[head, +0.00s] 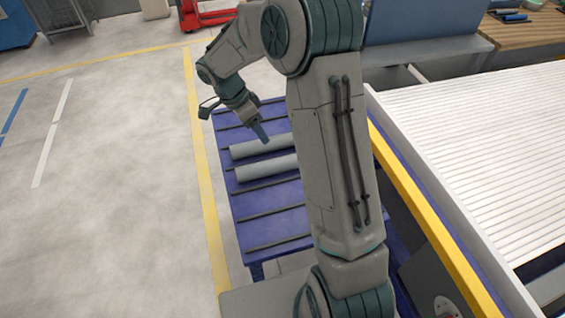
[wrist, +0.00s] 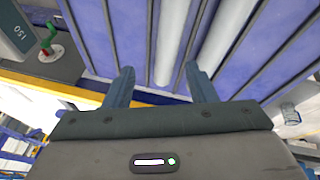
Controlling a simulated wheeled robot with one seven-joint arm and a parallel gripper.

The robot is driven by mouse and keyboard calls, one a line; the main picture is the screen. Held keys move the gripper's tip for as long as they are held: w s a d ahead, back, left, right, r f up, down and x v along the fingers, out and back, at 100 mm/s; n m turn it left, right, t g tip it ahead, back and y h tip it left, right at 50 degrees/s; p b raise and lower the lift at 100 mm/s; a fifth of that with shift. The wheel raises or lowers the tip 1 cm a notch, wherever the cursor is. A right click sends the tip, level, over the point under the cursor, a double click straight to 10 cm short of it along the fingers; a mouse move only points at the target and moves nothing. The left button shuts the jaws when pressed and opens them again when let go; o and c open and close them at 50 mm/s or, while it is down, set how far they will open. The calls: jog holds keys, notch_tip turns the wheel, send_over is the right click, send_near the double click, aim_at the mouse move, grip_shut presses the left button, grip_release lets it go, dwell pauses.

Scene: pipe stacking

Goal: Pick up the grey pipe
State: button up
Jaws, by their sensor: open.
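Two grey pipes lie side by side on a blue slatted rack, the farther pipe (head: 258,147) and the nearer pipe (head: 266,168). Their right ends are hidden behind my arm in the head view. My gripper (head: 262,132) is over the far part of the rack, at the farther pipe. In the wrist view my gripper (wrist: 160,82) is open, its two fingers apart. One pipe (wrist: 170,40) runs between the fingers' lines, and another pipe (wrist: 228,35) lies to the right. Nothing is held. I cannot tell whether the fingers touch a pipe.
The blue rack (head: 262,232) has dark dividing bars and empty slots at its near side. A white ribbed conveyor (head: 480,150) with a yellow edge (head: 425,210) stands to the right. Open floor (head: 120,200) lies left of the yellow line. A red pallet jack (head: 205,14) is at the back.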

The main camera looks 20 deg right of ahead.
aim_at(274, 160)
jog(key=d+f, duration=0.1)
jog(key=f, duration=0.4)
jog(key=d+f+m+p, duration=0.1)
jog(key=d+f, duration=0.1)
jog(key=f, duration=0.3)
jog(key=d+f+m+p, duration=0.1)
jog(key=f, duration=0.4)
jog(key=shift+s+d+f, duration=0.25)
jog(key=shift+d, duration=0.1)
jog(key=c, duration=0.7)
jog(key=shift+r, duration=0.15)
